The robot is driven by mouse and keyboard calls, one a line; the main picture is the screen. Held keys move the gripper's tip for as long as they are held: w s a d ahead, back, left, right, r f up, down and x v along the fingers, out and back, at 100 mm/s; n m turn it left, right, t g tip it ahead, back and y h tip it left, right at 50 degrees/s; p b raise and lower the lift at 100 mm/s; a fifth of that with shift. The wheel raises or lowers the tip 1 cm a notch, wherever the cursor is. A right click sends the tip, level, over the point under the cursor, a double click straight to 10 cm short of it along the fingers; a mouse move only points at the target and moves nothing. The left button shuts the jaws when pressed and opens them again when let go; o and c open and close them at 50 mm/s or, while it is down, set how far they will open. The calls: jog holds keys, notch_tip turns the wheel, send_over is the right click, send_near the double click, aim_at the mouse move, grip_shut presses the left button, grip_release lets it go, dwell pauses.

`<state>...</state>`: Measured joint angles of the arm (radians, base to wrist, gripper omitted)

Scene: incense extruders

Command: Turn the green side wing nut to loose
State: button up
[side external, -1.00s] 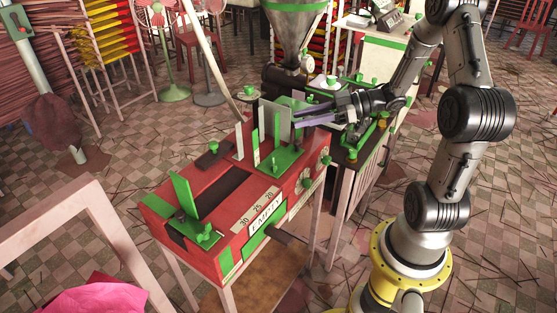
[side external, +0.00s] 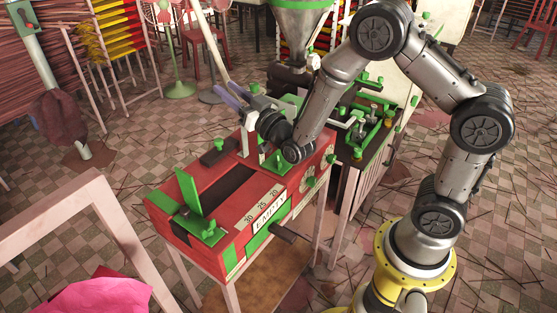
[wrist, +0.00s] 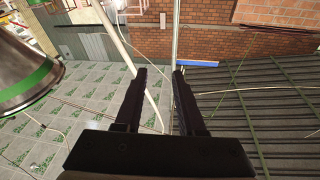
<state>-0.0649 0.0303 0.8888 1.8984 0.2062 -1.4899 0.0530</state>
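The red extruder box (side external: 185,232) stands on pale legs in the side view, with an "EMPTY" label on its front. Several green knobs and nuts are on it. A green nut (side external: 208,228) sits on a green plate at its near left corner. Green knobs (side external: 310,182) and (side external: 331,158) stick out at its right end, and I cannot tell which one is the side wing nut. My gripper (side external: 229,91) is above the box's back edge, apart from these nuts. In the wrist view its two dark fingers (wrist: 160,70) are spread with nothing between them. My wrist hides part of the box top.
A steel hopper (side external: 300,35) with a green rim stands behind the box. A second bench (side external: 350,165) with green and yellow parts is to the right. A pale wooden frame (side external: 110,225) is at the near left.

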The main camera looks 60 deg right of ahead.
jog(key=s+a+f+m+g+h, duration=0.35)
jog(key=s+g+h, duration=0.2)
jog(key=s, duration=0.45)
jog(key=s+a+f+m+g+h, duration=0.35)
jog(key=s+f+h, duration=0.2)
jog(key=s, duration=0.45)
send_near(279, 166)
jog(key=x, duration=1.2)
jog(key=shift+w+d, duration=0.1)
jog(key=shift+d, duration=0.05)
grip_shut()
